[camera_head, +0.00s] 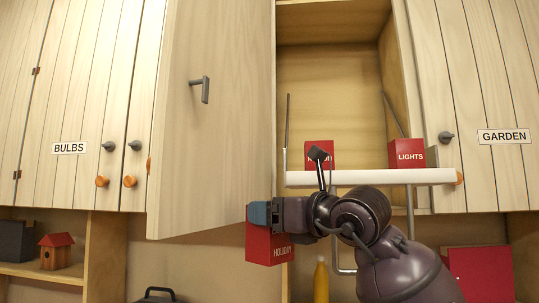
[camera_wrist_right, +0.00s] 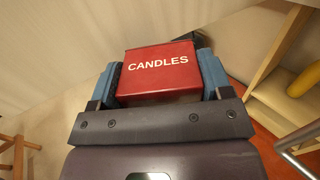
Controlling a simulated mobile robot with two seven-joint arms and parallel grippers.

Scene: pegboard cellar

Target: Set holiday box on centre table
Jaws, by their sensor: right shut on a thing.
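My right gripper (camera_head: 262,215) is shut on a red box (camera_head: 270,248) and holds it below the open cupboard door. In the right wrist view the box (camera_wrist_right: 160,75) sits between the two blue fingers, and the face seen there reads CANDLES. My left gripper is out of view. No centre table shows in these frames.
The cupboard door (camera_head: 222,120) hangs open beside the gripper. A pull-down rack with a white front bar (camera_head: 370,178) carries a red LIGHTS box (camera_head: 407,155) and another red box (camera_head: 320,160), its label partly hidden by my arm. A yellow bottle (camera_head: 321,281) stands below.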

